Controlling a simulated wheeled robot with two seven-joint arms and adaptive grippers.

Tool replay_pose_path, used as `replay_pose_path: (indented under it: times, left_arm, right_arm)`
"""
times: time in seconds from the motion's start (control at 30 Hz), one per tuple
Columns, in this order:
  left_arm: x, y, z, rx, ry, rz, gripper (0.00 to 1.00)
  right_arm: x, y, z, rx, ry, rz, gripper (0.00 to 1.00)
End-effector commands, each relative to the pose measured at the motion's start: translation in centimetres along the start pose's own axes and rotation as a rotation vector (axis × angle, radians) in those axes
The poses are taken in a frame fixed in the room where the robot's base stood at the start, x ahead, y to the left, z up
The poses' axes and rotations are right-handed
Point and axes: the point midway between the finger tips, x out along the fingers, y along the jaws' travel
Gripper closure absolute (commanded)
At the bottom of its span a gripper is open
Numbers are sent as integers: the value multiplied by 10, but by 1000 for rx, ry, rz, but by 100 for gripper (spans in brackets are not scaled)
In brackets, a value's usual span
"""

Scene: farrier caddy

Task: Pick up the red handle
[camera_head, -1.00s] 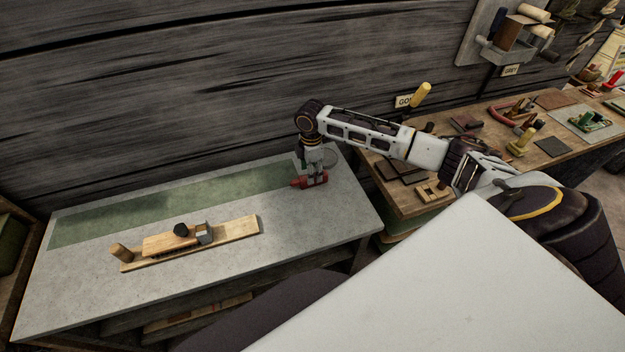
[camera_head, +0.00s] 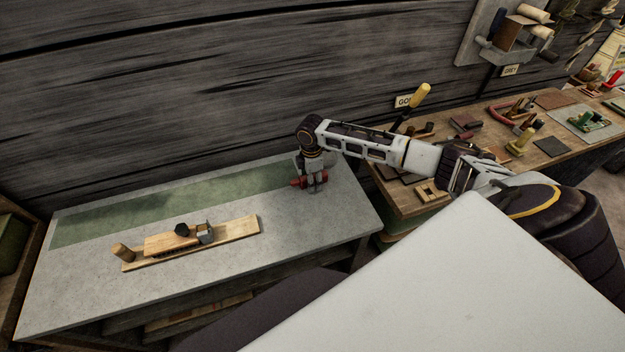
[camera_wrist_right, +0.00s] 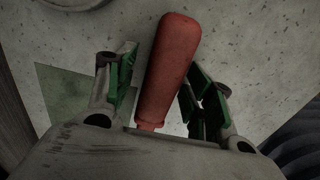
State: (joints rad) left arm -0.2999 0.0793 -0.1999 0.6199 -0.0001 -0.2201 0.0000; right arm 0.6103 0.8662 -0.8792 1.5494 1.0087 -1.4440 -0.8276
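The red handle (camera_head: 296,183) lies at the far right end of the grey table, partly covered by my right gripper (camera_head: 315,188) in the head view. In the right wrist view the red handle (camera_wrist_right: 170,65) stands between the two green-padded fingers of my right gripper (camera_wrist_right: 163,88). The fingers are spread, with a gap at the left pad; the right pad is very close to the handle, and I cannot tell if it touches. The handle's lower end runs down toward the palm. My left gripper is not in view.
The grey table (camera_head: 80,295) has a green strip (camera_head: 170,208) along its back. A wooden plane (camera_head: 170,243) lies on a board at the left. A wooden bench (camera_head: 480,150) with several tools stands at the right. The dark plank wall rises behind.

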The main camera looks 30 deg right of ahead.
Motion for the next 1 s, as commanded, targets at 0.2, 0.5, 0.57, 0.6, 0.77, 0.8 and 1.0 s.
replay_pose_path:
  times: [0.2,0.5,0.57,0.6,0.77,0.8,1.0]
  left_arm:
    - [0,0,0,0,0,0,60]
    - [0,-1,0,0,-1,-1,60]
    - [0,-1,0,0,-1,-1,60]
    - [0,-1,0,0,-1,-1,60]
    - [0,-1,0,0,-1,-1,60]
    - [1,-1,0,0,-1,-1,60]
    - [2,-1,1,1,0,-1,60]
  right_arm:
    - [0,0,0,0,0,0,77]
    - [0,0,0,0,0,1,98]
    - [0,0,0,0,0,1,98]
    - [-1,0,0,0,0,1,98]
    - [-6,0,0,0,1,1,98]
    - [-9,1,0,0,1,1,98]
    - [-31,1,0,1,2,4,98]
